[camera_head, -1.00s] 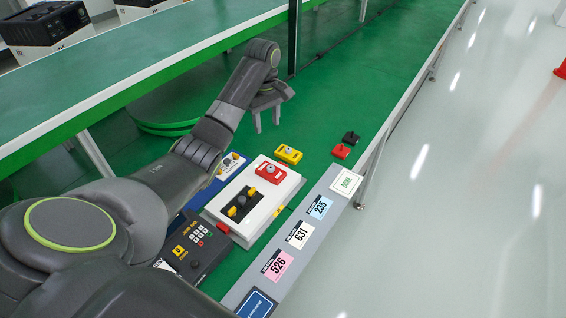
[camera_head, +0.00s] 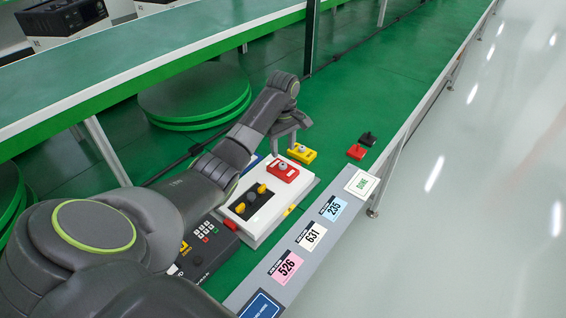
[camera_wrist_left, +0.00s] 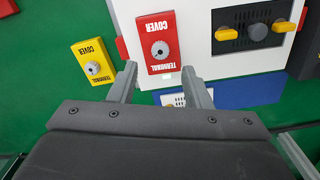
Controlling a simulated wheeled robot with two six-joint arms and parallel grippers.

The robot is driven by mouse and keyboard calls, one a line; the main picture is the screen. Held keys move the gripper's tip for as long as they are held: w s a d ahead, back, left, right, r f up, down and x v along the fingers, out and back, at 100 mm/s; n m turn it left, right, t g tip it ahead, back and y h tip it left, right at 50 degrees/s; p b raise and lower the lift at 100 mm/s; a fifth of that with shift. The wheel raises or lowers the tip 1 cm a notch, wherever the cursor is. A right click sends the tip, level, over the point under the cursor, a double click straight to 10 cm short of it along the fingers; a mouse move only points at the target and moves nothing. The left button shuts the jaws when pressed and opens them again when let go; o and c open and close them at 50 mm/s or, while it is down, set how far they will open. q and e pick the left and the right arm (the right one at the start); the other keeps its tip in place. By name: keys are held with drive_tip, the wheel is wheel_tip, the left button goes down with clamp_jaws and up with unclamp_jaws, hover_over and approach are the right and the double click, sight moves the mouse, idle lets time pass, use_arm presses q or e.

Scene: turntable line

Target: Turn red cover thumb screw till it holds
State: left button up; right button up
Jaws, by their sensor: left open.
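The red terminal cover (camera_head: 284,171) sits at the far end of the white box (camera_head: 240,228). In the left wrist view the red cover (camera_wrist_left: 157,42) shows a grey thumb screw (camera_wrist_left: 160,50) with a slot in its middle. My left gripper (camera_head: 283,146) is open and empty, just left of the red cover in the head view. In the left wrist view its two fingertips (camera_wrist_left: 159,72) lie just below the red cover, one to each side, apart from the screw. My right gripper is not in view.
A yellow cover (camera_head: 302,153) lies on the green bench beside the box; it also shows in the wrist view (camera_wrist_left: 92,62). A small red piece (camera_head: 356,151) and a black piece (camera_head: 368,138) lie further right. A dark keypad unit (camera_head: 203,250) stands near my arm.

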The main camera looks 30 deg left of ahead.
sight(283, 165)
use_arm(q)
wheel_tip(283, 165, down, 6)
drive_tip(key=shift+f, duration=0.1)
drive_tip(key=shift+c, duration=0.2)
